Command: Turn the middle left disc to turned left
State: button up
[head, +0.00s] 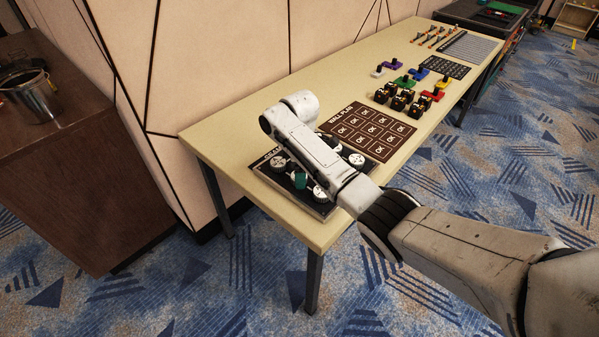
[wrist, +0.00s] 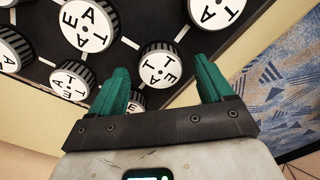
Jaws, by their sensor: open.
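A dark board with several white-faced, ridged discs lies at the near end of the table; one disc (head: 277,161) shows left of my arm and another (head: 357,160) right of it. My gripper (head: 300,180) points down over the board, its teal fingers partly hidden by my arm. In the wrist view my gripper (wrist: 160,82) is open and empty, with one lettered disc (wrist: 160,65) seen between and just beyond its fingertips. A larger disc (wrist: 85,24) and a disc at the top right (wrist: 215,10) lie farther off. I cannot tell which is the middle left disc, nor whether a finger touches one.
A brown panel of labelled squares (head: 367,130) lies beside the board. Black knobs (head: 398,98) and coloured blocks (head: 420,74) stand farther along the table (head: 225,133). A wall runs along its far side. A brown cabinet (head: 60,170) with a metal pot (head: 35,97) is at left.

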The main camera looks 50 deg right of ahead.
jog(key=shift+f, duration=0.45)
jog(key=c, duration=1)
